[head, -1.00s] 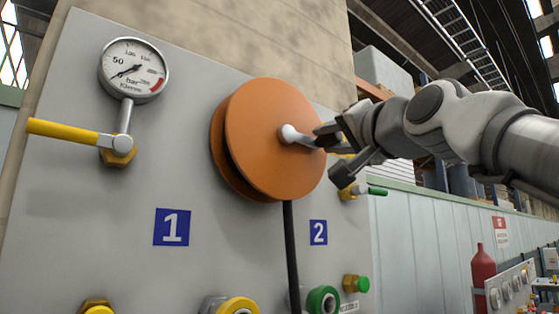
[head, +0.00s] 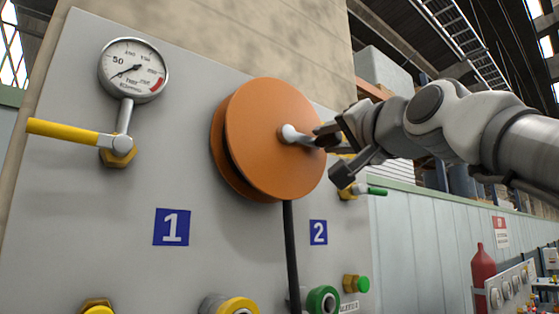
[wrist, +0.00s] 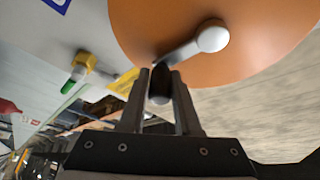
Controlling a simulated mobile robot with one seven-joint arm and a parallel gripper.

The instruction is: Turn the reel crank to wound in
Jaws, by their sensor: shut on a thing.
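The orange reel (head: 265,140) is mounted on the grey panel, and a black hose (head: 291,245) hangs straight down from it. Its crank has a grey arm with a rounded hub (head: 289,133) at the reel's middle and points right and slightly down. In the wrist view the crank arm (wrist: 185,52) runs from the hub to a dark handle (wrist: 160,85). My gripper (head: 325,140) is at the crank's outer end in the head view. In the wrist view my gripper (wrist: 160,92) has its two fingers shut on the dark handle, one on each side. The fingers partly hide the handle.
A pressure gauge (head: 134,70) and a yellow lever (head: 65,131) are at the panel's left. A green-handled valve (head: 375,190) sits close below my gripper. Yellow and green couplings (head: 323,300) line the lower panel. A red cylinder (head: 483,278) stands at the lower right.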

